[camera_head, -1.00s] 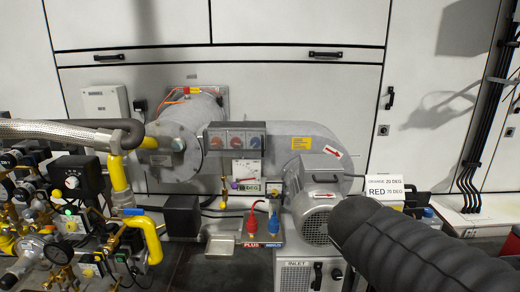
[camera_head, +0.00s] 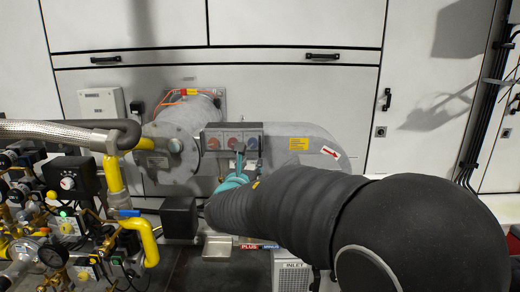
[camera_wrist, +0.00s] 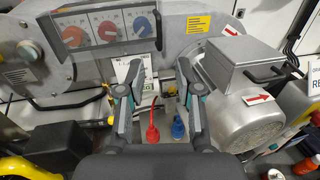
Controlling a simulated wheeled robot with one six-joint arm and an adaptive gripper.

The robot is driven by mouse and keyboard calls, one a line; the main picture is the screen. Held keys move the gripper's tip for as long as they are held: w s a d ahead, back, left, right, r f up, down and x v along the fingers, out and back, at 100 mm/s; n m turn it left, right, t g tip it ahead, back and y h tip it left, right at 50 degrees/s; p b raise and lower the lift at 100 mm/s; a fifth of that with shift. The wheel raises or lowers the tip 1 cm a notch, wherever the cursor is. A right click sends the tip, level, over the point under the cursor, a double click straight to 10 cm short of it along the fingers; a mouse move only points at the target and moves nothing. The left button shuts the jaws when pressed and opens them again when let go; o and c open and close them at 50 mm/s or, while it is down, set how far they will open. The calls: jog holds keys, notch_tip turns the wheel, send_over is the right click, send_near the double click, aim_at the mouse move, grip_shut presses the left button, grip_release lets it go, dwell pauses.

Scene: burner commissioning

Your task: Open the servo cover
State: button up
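A grey box with a dark frame (camera_head: 222,138) and three round dials, two reddish and one blue, sits on the grey burner housing. It shows larger at the upper left of the wrist view (camera_wrist: 112,28). No part is labelled as the servo cover, and I cannot tell whether this box has a shut cover. My gripper (camera_wrist: 158,72) is open and empty in the wrist view, its fingers pointing toward the housing just below and right of the box. In the head view its teal part (camera_head: 232,181) is below the box, mostly hidden by my arm.
A silver motor (camera_wrist: 240,95) is close to the right finger. Red (camera_wrist: 153,128) and blue (camera_wrist: 178,127) plugs stand below the gripper. Yellow pipes and valves (camera_head: 115,185) fill the left. A metal tray (camera_head: 218,247) lies low in the middle.

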aim_at(260, 148)
jog(key=w+d, duration=0.1)
jog(key=w, duration=0.3)
jog(key=w+p, duration=0.1)
jog(key=w, duration=0.4)
jog(key=w+d, duration=0.1)
jog(key=w, duration=0.3)
jog(key=shift+w+d, duration=0.25)
jog(key=shift+d, duration=0.05)
grip_shut()
